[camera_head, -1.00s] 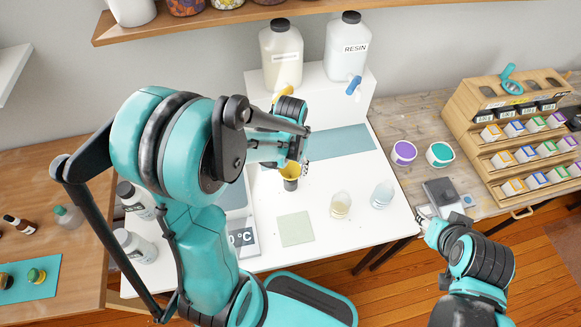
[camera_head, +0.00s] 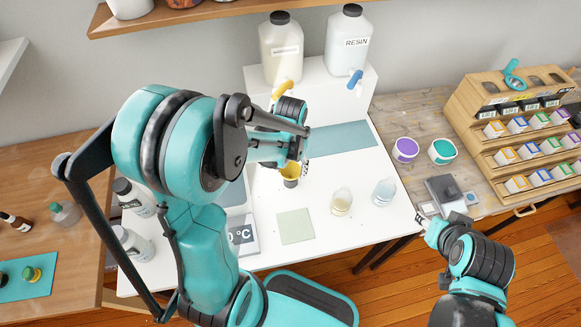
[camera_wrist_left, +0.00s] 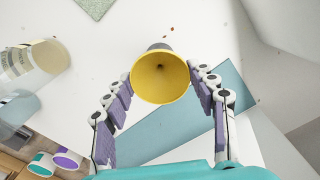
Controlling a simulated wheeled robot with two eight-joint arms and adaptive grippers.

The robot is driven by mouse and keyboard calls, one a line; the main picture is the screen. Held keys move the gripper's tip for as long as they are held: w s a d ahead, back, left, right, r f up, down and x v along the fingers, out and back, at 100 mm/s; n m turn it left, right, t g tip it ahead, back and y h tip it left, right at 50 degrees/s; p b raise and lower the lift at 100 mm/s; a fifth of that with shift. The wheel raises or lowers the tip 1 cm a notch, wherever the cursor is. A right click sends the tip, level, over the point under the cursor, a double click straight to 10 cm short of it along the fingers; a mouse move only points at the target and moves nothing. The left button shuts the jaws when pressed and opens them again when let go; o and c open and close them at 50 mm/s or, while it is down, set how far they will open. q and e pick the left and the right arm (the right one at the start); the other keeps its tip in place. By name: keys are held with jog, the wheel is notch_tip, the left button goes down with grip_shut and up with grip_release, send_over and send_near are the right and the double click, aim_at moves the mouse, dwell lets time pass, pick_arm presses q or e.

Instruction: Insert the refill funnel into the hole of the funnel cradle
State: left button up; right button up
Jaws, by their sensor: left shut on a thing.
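The yellow refill funnel (camera_head: 290,169) is at the fingers of my left gripper (camera_head: 304,165), above the white table. In the left wrist view the funnel (camera_wrist_left: 160,80) shows its wide mouth and dark centre hole, between the purple-padded fingers of my left gripper (camera_wrist_left: 160,90), which is shut on it. A grey round piece, seemingly the funnel cradle (camera_head: 290,183), shows directly below the funnel; its grey edge (camera_wrist_left: 159,46) also shows behind the funnel rim. The cradle's hole is hidden, and I cannot tell how deep the funnel sits. My right gripper (camera_head: 423,217) is at the table's right edge.
Two clear cups (camera_head: 341,202) (camera_head: 384,192) stand to the right of the funnel. A pale green square (camera_head: 295,226) lies in front, and a blue-grey mat (camera_head: 342,141) behind. A resin jug (camera_head: 347,48) and another jug (camera_head: 281,50) stand on a raised white block.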

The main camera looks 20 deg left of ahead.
aim_at(290, 175)
pick_arm(q)
jog(key=o, duration=1.2)
jog(key=shift+c, duration=0.2)
jog(key=shift+r, duration=0.1)
notch_tip(290, 175, up, 12)
jog(key=s+d+r+m+t, duration=0.1)
jog(key=s+d+r+t, duration=0.1)
jog(key=s+t, duration=0.5)
jog(key=shift+s+d, duration=0.45)
jog(key=shift+s, duration=0.05)
